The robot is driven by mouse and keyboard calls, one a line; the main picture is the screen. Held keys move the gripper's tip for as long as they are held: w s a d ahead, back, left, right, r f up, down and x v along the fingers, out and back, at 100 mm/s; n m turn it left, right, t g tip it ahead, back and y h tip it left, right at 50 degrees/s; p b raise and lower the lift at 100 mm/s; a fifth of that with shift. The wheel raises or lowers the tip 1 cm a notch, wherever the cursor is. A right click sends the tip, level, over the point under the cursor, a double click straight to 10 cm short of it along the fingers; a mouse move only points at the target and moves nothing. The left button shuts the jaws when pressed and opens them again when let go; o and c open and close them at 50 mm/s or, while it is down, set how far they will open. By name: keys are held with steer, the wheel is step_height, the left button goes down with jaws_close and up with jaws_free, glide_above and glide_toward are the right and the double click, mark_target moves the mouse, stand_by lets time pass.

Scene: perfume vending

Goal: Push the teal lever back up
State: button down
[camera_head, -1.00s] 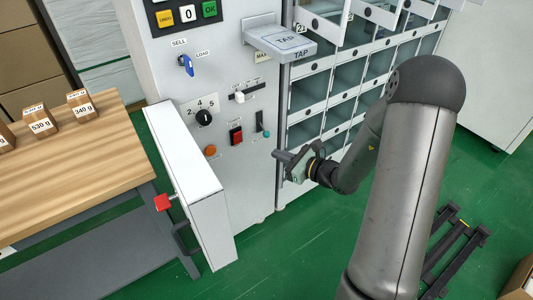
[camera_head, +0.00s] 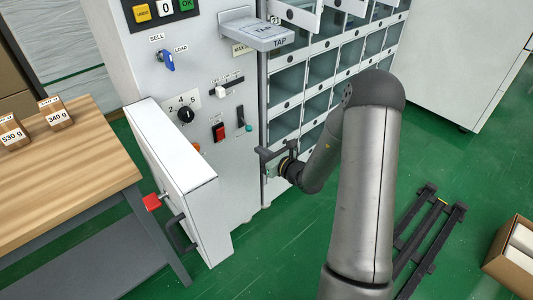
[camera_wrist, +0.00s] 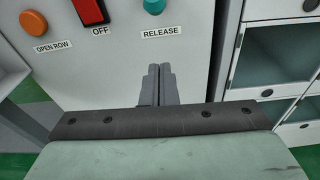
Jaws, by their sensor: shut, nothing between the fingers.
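The teal lever (camera_head: 248,127) is on the front of the grey machine, at the lower end of a dark upright slot. In the wrist view its rounded teal knob (camera_wrist: 155,5) is cut by the top edge, just above the RELEASE label. My gripper (camera_head: 261,152) is below and slightly right of the lever in the head view. In the wrist view its two fingertips (camera_wrist: 159,69) are together and empty, beneath the RELEASE label and apart from the knob.
A red OFF switch (camera_wrist: 90,10) and an orange OPEN ROW button (camera_wrist: 33,21) sit left of the lever. An open white door (camera_head: 178,175) projects at left. A white tap shelf (camera_head: 255,33) juts out above. Open compartments (camera_head: 286,88) are at right.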

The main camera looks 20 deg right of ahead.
steer(key=x, duration=0.6)
steer(key=shift+s+b, duration=0.1)
steer(key=shift+b, duration=0.2)
steer(key=shift+s+d+r, duration=0.15)
steer(key=shift+s+r, duration=0.05)
steer(key=shift+r, duration=0.8)
steer(key=shift+s+d+r, duration=0.15)
steer(key=shift+s+r, duration=0.05)
steer(key=shift+r, duration=0.8)
steer(key=shift+d+r+p, duration=0.1)
steer(key=shift+p, duration=0.25)
